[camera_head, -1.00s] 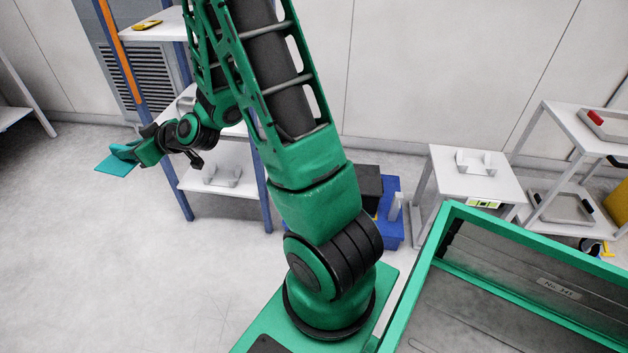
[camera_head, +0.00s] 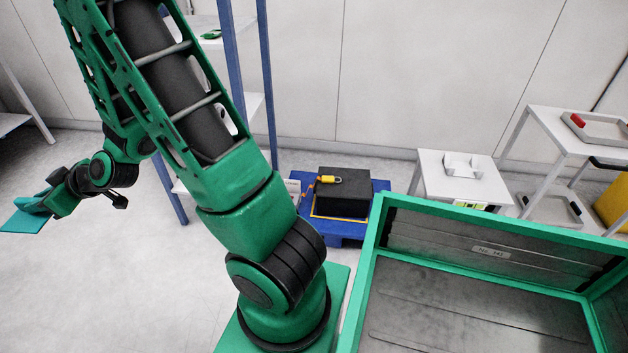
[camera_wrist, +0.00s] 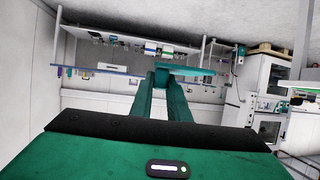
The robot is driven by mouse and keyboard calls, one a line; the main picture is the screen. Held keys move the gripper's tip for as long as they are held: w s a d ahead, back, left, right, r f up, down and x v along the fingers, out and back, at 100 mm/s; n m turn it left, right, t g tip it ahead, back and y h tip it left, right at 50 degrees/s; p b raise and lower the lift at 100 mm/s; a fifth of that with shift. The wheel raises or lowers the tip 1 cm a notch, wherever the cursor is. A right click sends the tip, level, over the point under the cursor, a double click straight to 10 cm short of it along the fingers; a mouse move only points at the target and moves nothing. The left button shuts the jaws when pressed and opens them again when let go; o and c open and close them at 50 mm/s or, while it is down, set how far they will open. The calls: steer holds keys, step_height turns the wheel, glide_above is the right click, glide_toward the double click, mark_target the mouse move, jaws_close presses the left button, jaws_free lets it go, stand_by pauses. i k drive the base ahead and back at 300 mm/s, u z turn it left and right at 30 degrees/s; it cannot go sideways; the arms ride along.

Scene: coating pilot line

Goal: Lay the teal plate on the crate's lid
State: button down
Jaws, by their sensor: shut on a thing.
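The teal plate (camera_head: 24,223) is a thin flat sheet at the far left of the head view, held roughly level above the bare floor. My gripper (camera_head: 40,203) is shut on it. In the wrist view, the plate (camera_wrist: 188,70) shows nearly edge-on between the fingertips (camera_wrist: 172,82). The crate (camera_head: 343,205) is a black box with a flat dark lid (camera_head: 350,177), standing on a blue base right of my arm's column. It is well apart from the plate. A yellow clip-like thing (camera_head: 328,179) with an orange cord lies on the lid's left part.
A blue-posted shelf (camera_head: 240,80) stands behind my arm. A white table (camera_head: 462,180) with a white holder (camera_head: 462,164) is right of the crate. A white rack (camera_head: 570,130) with trays stands farther right. A green open bin (camera_head: 480,220) is beside my arm's base. Floor at left is clear.

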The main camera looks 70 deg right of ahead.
mark_target(349, 177)
steer(key=z, duration=0.1)
steer(key=k, duration=1.25)
steer(key=z, duration=1.5)
steer(key=i, duration=1)
steer(key=u, duration=0.05)
